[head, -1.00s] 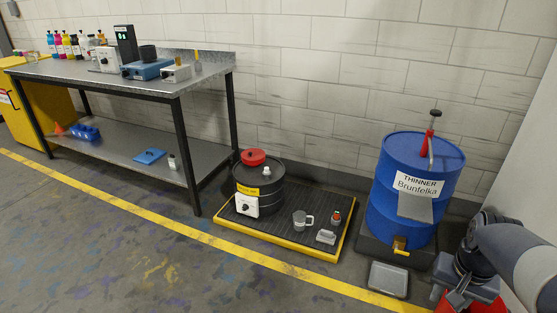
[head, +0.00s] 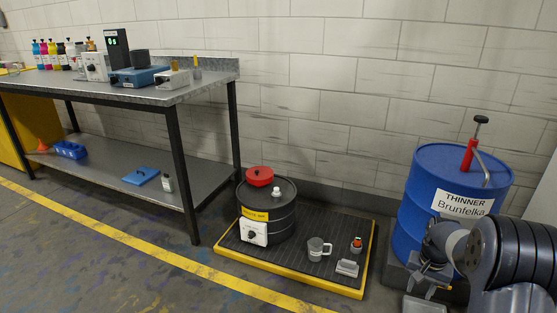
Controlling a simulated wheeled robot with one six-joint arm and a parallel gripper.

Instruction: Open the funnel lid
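The funnel lid (head: 260,176) is red and round. It sits on top of the black drum (head: 283,221), toward its back left, and looks shut. The drum carries a yellow label and a white box with a dark knob, and a small white cap stands on its top. My gripper (head: 428,285) is at the lower right, in front of the blue thinner drum and well to the right of the funnel lid. Its fingers are small and partly lost against the arm, so I cannot tell whether they are open.
The black drum stands on a yellow-edged spill tray (head: 345,292) with a grey mug (head: 319,248), a small orange-capped bottle (head: 357,244) and a grey block (head: 347,268). The blue thinner drum (head: 425,181) stands right. A metal workbench (head: 200,88) is left. Floor in front is clear.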

